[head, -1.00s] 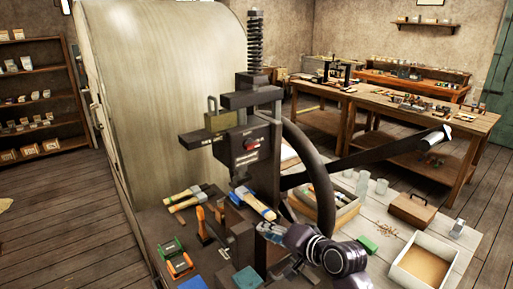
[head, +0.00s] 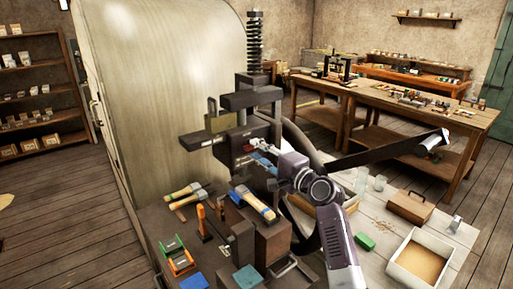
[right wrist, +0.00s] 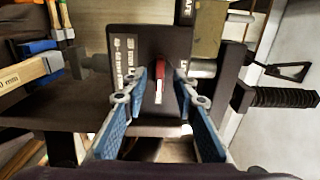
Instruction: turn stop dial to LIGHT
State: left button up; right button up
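The stop dial is a small red and white pointer (right wrist: 160,82) on the dark front plate (right wrist: 129,45) of the handwheel press (head: 241,98). White lettering stands on the plate beside it, too small and turned to read surely. My right gripper (right wrist: 160,86) is open, its two blue fingers on either side of the pointer with visible gaps, so it is not closed on it. In the head view my right gripper (head: 264,152) is at the press head and largely covers the dial. My left gripper is not in view.
The handwheel rim (head: 311,150) and a long dark lever (head: 385,153) are close to my right arm. Wooden-handled tools (head: 186,192) lie on the dark bench below the press. An open box (head: 421,262) and a green block (head: 365,241) are at right.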

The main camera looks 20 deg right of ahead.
jog(key=shift+w+a, duration=0.2)
jog(key=shift+w, duration=0.35)
jog(key=shift+c, duration=0.6)
grip_shut()
jog(key=shift+f, duration=0.1)
jog(key=n+b, duration=0.8)
jog(key=n, duration=0.5)
jog(key=n+b, duration=0.1)
jog(key=n, duration=0.3)
jog(key=shift+n, duration=0.4)
